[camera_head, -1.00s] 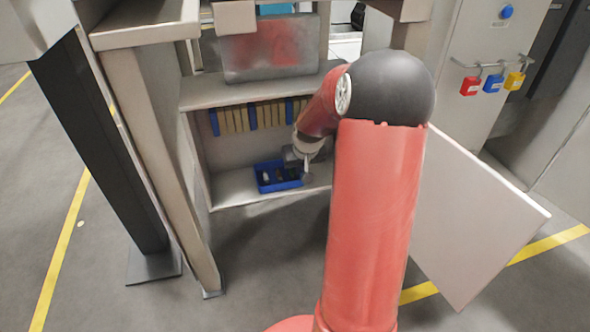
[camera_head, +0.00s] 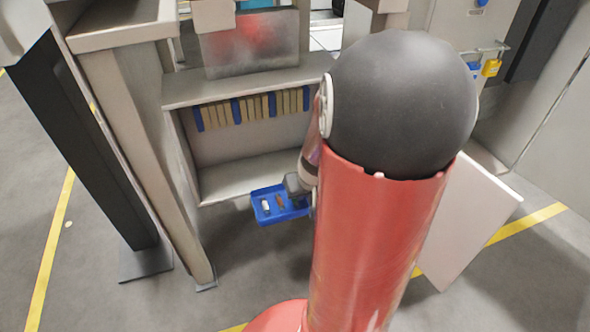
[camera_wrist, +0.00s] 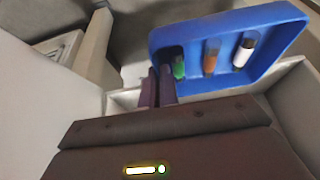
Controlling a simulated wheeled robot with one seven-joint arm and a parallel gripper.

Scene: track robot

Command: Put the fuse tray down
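The fuse tray (camera_head: 258,217) is a small blue tray. In the head view it is out in front of the cabinet's lower shelf, over the floor, with my gripper (camera_head: 297,187) at its right end. In the wrist view the tray (camera_wrist: 285,75) fills the upper right, holding a green, an orange and a white-and-dark fuse. My gripper's fingers (camera_wrist: 157,88) close on the tray's near wall at its left end. The arm hides part of the gripper in the head view.
The cabinet's lower shelf (camera_head: 225,184) is bare. A row of tan and blue folders or blocks (camera_head: 250,107) stands above it. An open cabinet door (camera_head: 470,225) sticks out at the right. A dark post (camera_head: 95,150) stands at the left.

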